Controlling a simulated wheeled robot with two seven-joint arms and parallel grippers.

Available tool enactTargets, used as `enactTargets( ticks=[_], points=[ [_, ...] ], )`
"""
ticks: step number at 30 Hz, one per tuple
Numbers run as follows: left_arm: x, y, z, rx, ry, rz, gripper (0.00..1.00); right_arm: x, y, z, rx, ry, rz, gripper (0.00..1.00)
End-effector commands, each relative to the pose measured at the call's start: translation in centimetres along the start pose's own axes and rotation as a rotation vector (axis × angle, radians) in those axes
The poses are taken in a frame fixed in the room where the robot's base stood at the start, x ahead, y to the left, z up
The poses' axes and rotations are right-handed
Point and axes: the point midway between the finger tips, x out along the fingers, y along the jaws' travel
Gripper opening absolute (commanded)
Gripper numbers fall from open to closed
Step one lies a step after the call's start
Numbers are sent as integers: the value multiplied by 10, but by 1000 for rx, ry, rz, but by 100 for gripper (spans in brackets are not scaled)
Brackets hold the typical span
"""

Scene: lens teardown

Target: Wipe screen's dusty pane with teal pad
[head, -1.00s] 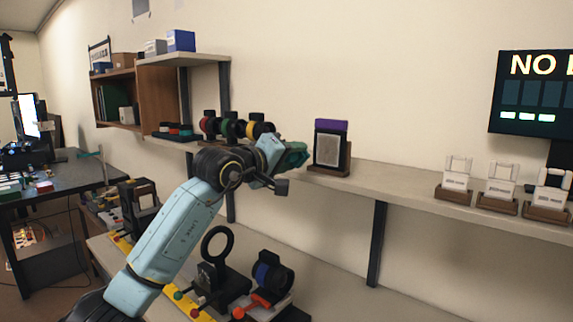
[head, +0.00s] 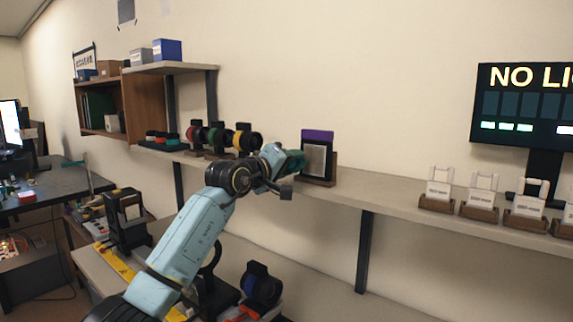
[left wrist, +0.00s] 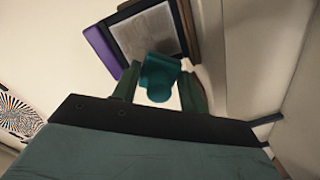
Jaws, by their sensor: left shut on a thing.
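The screen (head: 316,160) stands upright in a wooden base on the wall shelf, with a dark frame, a purple top strip and a grey, dusty-looking pane. In the left wrist view the pane (left wrist: 147,30) shows tilted just beyond the fingers, beside the purple strip (left wrist: 102,50). My left gripper (head: 290,168) is shut on the teal pad, just left of the screen. In the left wrist view the teal pad (left wrist: 160,78) sits between the fingertips and overlaps the pane's lower edge. I cannot tell whether it touches the pane. My right gripper is not in view.
Lens barrels with coloured rings (head: 215,137) stand on the shelf left of my gripper. Small white holders on wooden bases (head: 480,193) stand to the right, below a wall monitor (head: 525,105). The shelf (head: 385,188) between is clear. A lower bench holds fixtures and a blue-ringed lens (head: 263,285).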

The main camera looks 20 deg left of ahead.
Motion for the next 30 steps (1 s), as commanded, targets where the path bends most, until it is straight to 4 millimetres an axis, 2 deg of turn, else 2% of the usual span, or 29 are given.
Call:
enactTargets(
  ticks=[14,30],
  points=[
    [0,0,0,0,0,0,25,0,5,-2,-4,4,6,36],
    [11,0,0,-1,-1,1,25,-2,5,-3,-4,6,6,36]
  ],
)
